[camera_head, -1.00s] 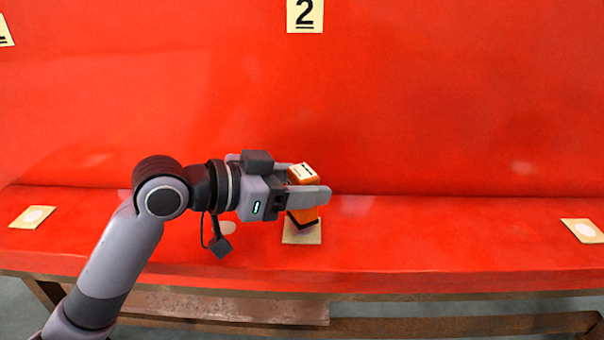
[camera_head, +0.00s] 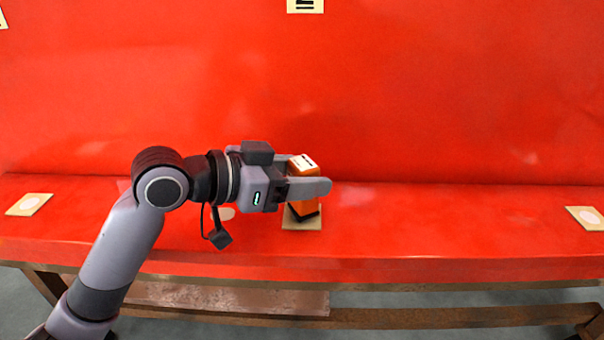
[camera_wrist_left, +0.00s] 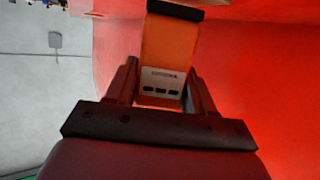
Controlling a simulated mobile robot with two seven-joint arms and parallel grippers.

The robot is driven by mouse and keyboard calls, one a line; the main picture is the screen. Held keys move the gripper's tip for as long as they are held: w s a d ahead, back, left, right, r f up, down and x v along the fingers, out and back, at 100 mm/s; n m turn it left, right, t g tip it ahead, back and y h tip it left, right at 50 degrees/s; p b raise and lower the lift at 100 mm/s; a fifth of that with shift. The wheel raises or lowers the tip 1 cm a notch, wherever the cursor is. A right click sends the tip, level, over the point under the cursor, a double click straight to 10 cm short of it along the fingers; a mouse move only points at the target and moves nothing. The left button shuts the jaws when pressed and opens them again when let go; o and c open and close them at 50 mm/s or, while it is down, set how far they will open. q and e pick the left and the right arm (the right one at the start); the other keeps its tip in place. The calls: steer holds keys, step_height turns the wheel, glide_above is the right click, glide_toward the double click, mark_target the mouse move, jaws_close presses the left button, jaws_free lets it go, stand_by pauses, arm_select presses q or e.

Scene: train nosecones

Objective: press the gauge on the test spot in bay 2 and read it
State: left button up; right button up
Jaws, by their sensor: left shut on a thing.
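The gauge (camera_head: 303,208) is an orange block with a pale display face on top and a dark base. My left gripper (camera_head: 307,178) is shut on it and holds it upright over the tan test-spot card (camera_head: 311,224) below the sign for bay 2 (camera_head: 305,5). The base looks very close to the card; I cannot tell if they touch. The card's middle is hidden under the gauge. In the left wrist view the gauge (camera_wrist_left: 168,52) sits between the fingers, with a label and dark buttons on its near side. My right gripper is not in view.
More tan cards with pale spots lie on the red ledge at far left (camera_head: 29,204) and far right (camera_head: 587,217). A bare pale spot (camera_head: 222,213) shows left of the gauge. The red wall (camera_head: 450,90) rises behind.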

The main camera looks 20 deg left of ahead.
mark_target(302, 163)
arm_select(q)
steer(key=shift+f+b, duration=0.3)
steer(key=shift+f, duration=0.25)
stand_by(0.4)
steer(key=shift+f, duration=0.3)
stand_by(1.1)
steer(key=shift+p, duration=0.3)
step_height(302, 163, up, 3)
steer(key=p, duration=0.2)
steer(key=shift+p, duration=0.4)
steer(key=shift+r, duration=2.3)
